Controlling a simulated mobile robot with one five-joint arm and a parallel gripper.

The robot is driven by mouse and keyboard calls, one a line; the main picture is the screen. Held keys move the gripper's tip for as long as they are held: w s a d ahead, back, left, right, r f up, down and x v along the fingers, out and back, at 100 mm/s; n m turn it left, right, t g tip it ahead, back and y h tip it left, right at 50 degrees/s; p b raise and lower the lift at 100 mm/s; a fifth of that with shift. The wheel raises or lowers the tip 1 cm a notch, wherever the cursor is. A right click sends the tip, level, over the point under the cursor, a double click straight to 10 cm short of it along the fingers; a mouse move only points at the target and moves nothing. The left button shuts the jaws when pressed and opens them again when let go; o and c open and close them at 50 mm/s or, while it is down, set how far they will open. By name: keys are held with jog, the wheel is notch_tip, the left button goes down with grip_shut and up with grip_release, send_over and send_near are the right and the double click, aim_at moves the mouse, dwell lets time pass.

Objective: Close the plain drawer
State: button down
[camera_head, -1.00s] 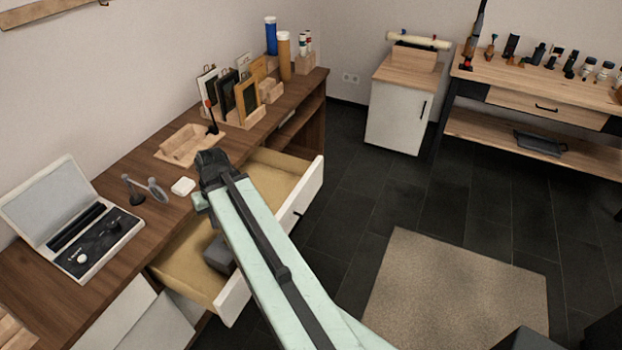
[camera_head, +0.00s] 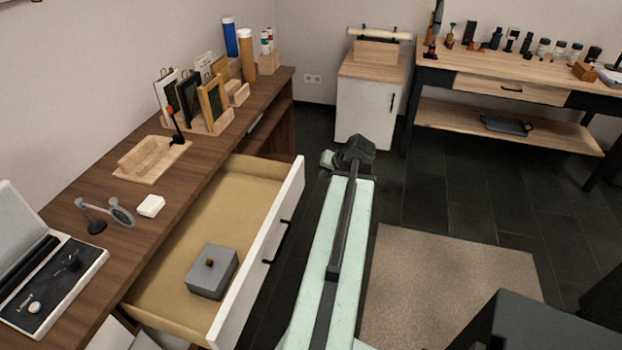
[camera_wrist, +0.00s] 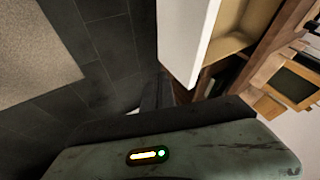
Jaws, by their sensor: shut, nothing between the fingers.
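The drawer (camera_head: 185,262) is pulled far out of the brown wooden desk. It has a white front (camera_head: 243,280) with a dark bar handle and a tan inside. A grey lidded box with a brown knob (camera_head: 210,270) sits in it. My gripper (camera_head: 352,152) is to the right of the drawer front's far end, apart from it in the picture, over the dark floor. In the wrist view, the white front (camera_wrist: 186,40) stands near my dark fingers (camera_wrist: 158,95). The fingers are shut and empty, their tips partly hidden by my wrist.
The desk top (camera_head: 130,225) holds an open laptop-like case (camera_head: 45,285), a magnifier stand (camera_head: 108,214), a white block (camera_head: 150,206), a wooden tray (camera_head: 152,160) and framed cards. A white cabinet (camera_head: 364,110) and workbench (camera_head: 505,80) stand behind. Floor right of the drawer is open, with a rug (camera_head: 450,285).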

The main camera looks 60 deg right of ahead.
aim_at(299, 182)
jog(key=w+f+b, duration=0.2)
jog(key=w, duration=0.1)
jog(key=w+f+b, duration=0.2)
jog(key=w, duration=0.1)
jog(key=w+d+f+b, duration=0.1)
jog(key=w+f+b, duration=0.1)
jog(key=w+f, duration=0.1)
jog(key=shift+f, duration=0.1)
jog(key=shift+d, duration=0.15)
